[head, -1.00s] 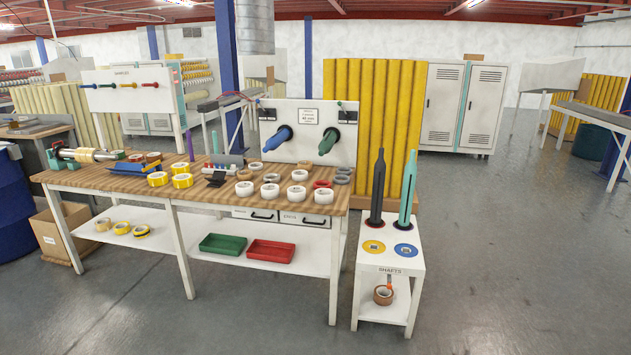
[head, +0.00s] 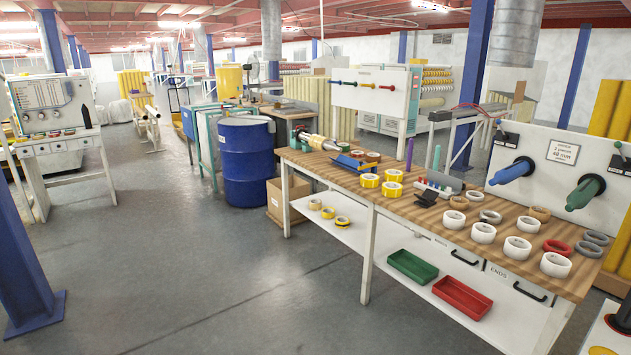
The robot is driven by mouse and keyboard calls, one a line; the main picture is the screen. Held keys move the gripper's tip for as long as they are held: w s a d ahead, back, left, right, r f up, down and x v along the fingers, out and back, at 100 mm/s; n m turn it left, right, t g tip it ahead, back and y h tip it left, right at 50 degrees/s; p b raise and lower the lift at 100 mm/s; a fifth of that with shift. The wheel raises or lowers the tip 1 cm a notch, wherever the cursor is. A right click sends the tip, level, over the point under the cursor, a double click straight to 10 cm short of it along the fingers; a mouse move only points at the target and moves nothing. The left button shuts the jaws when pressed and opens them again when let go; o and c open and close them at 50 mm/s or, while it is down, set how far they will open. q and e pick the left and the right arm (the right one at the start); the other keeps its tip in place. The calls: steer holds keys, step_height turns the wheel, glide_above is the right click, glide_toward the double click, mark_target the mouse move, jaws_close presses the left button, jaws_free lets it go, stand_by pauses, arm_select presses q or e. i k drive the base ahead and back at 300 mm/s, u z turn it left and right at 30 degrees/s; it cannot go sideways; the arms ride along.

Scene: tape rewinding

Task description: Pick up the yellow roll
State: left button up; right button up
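Several yellow rolls stand on the wooden workbench (head: 330,164), in the left half of its top. One yellow roll (head: 369,181) is nearest the front edge, another yellow roll (head: 392,189) is to its right, and a third (head: 393,175) is just behind them. More rolls with yellow on them lie on the lower shelf, including a yellow and dark roll (head: 342,222). Which yellow roll the task means cannot be told. Neither of my grippers is in view.
White rolls (head: 483,233) and a red roll (head: 557,247) sit on the bench's right half. A green tray (head: 413,266) and a red tray (head: 462,297) are on the lower shelf. A blue barrel (head: 247,162) and cardboard box (head: 287,198) stand left. The grey floor (head: 230,290) in front is clear.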

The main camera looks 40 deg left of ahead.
mark_target(369, 180)
steer(key=u, duration=0.95)
steer(key=i, duration=3.8)
steer(key=z, duration=0.45)
